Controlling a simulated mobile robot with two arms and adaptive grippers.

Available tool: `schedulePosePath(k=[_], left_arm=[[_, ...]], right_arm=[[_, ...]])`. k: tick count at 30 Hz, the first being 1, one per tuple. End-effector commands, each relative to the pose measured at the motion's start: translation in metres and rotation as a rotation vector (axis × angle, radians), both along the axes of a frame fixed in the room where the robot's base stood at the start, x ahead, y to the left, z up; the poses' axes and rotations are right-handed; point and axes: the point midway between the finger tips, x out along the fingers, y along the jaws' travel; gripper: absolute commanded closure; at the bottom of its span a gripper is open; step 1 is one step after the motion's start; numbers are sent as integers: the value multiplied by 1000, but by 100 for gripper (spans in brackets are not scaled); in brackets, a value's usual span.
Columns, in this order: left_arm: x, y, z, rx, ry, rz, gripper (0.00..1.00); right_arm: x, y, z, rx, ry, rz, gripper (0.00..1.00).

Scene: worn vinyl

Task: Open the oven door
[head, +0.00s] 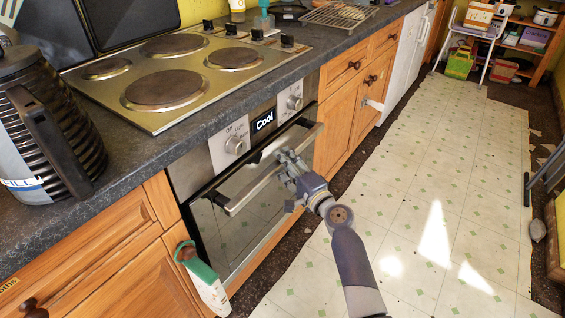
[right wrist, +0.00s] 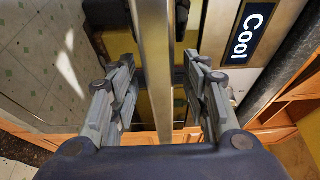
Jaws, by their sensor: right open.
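The oven door (head: 240,232) is a dark glass panel under the control panel and looks closed. Its long metal handle (head: 248,189) runs across the door's upper part. My right gripper (head: 287,163) is at the handle, right of its middle. In the right wrist view the handle (right wrist: 154,60) passes between the two spread fingers of the right gripper (right wrist: 162,72), with a gap on each side. The right gripper is open, its fingers on both sides of the bar. My left gripper is not in view.
The control panel has two knobs and a "Cool" display (head: 263,121). The hob (head: 170,75) lies above on the dark worktop. A black ribbed appliance (head: 45,125) stands at left.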

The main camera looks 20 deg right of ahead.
Motion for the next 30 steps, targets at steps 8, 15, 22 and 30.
schedulePosePath(k=[8,15,22,30], left_arm=[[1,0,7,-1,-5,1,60],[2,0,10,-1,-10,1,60],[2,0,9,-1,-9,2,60],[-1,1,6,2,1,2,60]], right_arm=[[14,4,0,0,1,1,57],[14,4,0,0,1,0,61],[14,4,0,0,1,0,100],[14,4,-1,0,-1,0,100]])
